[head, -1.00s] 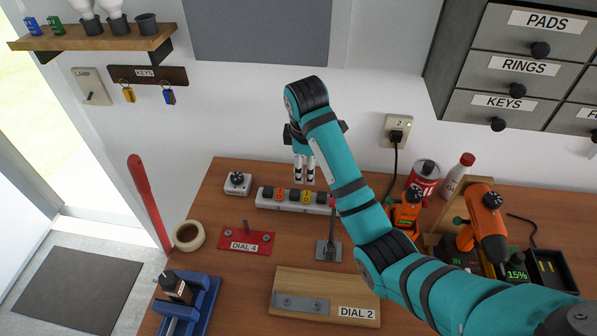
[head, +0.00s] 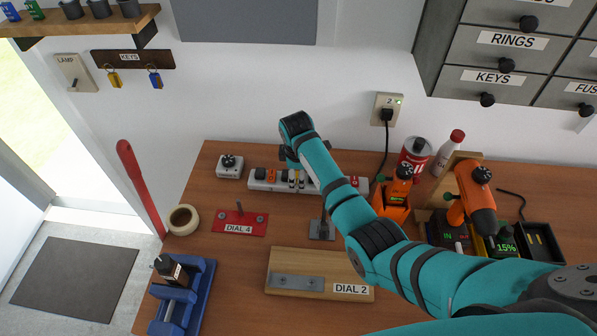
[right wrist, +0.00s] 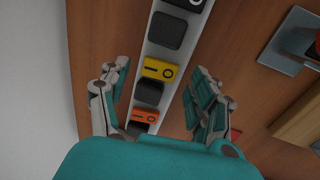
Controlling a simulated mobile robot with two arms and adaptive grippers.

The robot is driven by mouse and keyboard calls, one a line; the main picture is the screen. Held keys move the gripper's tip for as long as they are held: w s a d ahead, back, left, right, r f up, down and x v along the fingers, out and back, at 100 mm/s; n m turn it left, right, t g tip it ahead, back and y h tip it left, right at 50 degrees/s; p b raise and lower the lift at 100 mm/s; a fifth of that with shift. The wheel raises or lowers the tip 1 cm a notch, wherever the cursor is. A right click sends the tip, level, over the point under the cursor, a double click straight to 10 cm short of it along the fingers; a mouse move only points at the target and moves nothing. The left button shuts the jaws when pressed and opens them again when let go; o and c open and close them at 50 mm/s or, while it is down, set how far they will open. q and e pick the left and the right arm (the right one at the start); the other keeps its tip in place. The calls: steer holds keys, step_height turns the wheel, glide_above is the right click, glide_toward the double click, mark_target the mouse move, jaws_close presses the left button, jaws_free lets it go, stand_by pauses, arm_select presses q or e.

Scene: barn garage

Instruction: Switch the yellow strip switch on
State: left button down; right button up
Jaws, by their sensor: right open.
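The white power strip (head: 262,187) lies along the back of the wooden bench, with coloured switches beside dark sockets. The yellow switch (right wrist: 158,69) shows clearly in the right wrist view, with a line mark and a ring mark on it; I cannot tell its rocker position. An orange switch (right wrist: 145,116) is on the same strip, past one dark socket. My right gripper (head: 296,184) points down at the strip in the head view and largely covers the yellow switch there. In the right wrist view its open, empty fingers (right wrist: 160,95) stand either side of the strip.
A white dial box (head: 229,167) is left of the strip. The red DIAL 4 plate (head: 240,224) and a grey metal stand (head: 322,230) are in front. An orange device (head: 393,200), a red can (head: 416,155) and a drill (head: 474,196) stand to the right.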

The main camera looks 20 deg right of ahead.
steer(key=shift+w+f, duration=0.15)
steer(key=shift+f, duration=0.55)
